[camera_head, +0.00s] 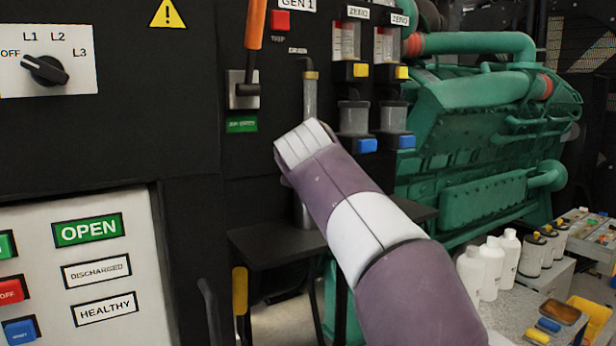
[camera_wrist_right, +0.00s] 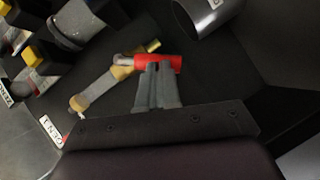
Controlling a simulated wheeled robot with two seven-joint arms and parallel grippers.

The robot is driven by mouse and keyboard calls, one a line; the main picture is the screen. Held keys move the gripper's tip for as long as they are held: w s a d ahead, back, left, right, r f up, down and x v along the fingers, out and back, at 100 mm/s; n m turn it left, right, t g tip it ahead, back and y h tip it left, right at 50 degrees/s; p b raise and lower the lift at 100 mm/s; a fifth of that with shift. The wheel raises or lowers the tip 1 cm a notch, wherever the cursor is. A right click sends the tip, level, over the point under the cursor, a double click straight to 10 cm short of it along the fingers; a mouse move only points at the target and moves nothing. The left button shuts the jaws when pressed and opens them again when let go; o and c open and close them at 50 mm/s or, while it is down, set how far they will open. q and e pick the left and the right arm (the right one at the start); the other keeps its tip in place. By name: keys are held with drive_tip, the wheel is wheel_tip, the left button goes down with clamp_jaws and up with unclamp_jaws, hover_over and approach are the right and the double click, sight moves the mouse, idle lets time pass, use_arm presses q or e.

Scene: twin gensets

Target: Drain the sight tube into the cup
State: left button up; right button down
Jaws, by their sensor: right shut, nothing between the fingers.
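The sight tube (camera_head: 310,97) stands upright on the dark panel with a brass fitting on top; my right arm hides its lower part. In the right wrist view the tube (camera_wrist_right: 97,90) runs slantwise between brass fittings to a red valve handle (camera_wrist_right: 171,64). My right gripper (camera_wrist_right: 158,68) is shut and empty, its fingertips at the red handle; I cannot tell whether they touch. A grey cup (camera_wrist_right: 207,12) is at the top of the wrist view, beyond the valve. In the head view the cup (camera_head: 303,216) shows only partly, on a shelf behind my arm. My left gripper is out of view.
The small dark shelf (camera_head: 265,240) juts from the panel. An orange-handled lever (camera_head: 255,25) is left of the tube; filter bowls with yellow and blue blocks (camera_head: 357,145) are right. White bottles (camera_head: 485,265) stand on a bench at lower right, before the green engine (camera_head: 470,130).

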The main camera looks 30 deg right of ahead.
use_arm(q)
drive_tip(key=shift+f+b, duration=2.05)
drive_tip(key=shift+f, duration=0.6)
use_arm(e)
drive_tip(key=shift+w+d+f+n+t+h, duration=0.1)
drive_tip(key=shift+d+f+n+t+h, duration=0.25)
drive_tip(key=shift+n, duration=0.25)
drive_tip(key=shift+w+d+f+n+t+h, duration=0.1)
drive_tip(key=shift+f+n+t+h, duration=0.15)
drive_tip(key=shift+f+n, duration=0.3)
drive_tip(key=shift+r, duration=0.1)
